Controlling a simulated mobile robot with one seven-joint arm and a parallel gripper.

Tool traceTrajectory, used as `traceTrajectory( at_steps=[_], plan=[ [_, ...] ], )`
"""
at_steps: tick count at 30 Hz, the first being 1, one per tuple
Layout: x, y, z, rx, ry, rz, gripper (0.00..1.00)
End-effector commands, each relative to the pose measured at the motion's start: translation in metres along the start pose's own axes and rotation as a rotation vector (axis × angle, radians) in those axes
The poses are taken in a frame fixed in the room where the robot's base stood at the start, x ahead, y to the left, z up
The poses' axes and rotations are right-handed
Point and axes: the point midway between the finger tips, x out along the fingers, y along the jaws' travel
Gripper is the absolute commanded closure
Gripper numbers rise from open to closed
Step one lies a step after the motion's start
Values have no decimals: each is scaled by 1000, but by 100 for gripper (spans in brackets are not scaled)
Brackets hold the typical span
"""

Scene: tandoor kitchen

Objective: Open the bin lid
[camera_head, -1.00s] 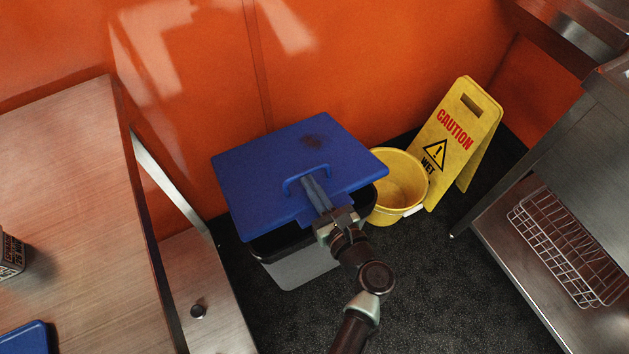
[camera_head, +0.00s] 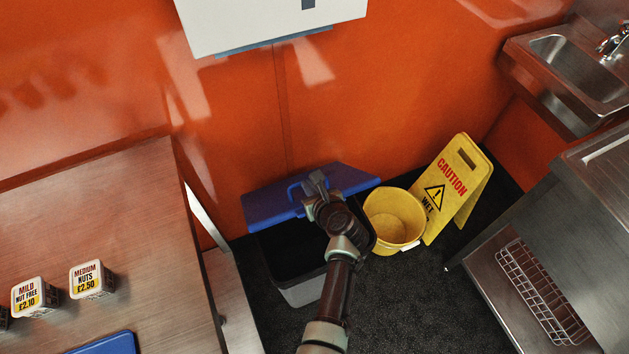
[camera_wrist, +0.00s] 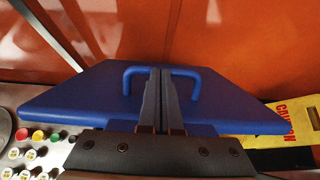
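The blue bin lid (camera_head: 262,208) is raised and steeply tilted at the wall side of the bin, with its front edge lifted. The grey bin (camera_head: 301,291) is below it, and part of its dark inside shows. My gripper (camera_head: 315,181) is at the lid's arched blue handle (camera_head: 294,191). In the wrist view the fingers (camera_wrist: 161,72) are close together over the middle of the handle (camera_wrist: 191,76), shut on it. The lid (camera_wrist: 90,95) spreads out to both sides of the fingers there. My arm hides part of the lid and the bin opening.
A yellow bucket (camera_head: 392,218) stands just right of the bin, with a yellow caution sign (camera_head: 458,190) beyond it. A wooden counter (camera_head: 130,220) is on the left and a steel unit (camera_head: 570,230) on the right. An orange wall (camera_head: 300,110) is behind the bin.

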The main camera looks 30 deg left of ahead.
Motion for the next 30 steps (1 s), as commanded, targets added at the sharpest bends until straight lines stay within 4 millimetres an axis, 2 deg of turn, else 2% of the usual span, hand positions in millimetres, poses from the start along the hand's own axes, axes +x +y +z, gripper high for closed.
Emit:
traceTrajectory(
  at_steps=[1,12,21,30],
  plan=[
    [0,1,17,-8,26,3,100],
    [36,1,70,-9,255,0,100],
    [62,2,96,-1,258,0,100],
    [78,2,113,-2,260,1,100]
  ],
)
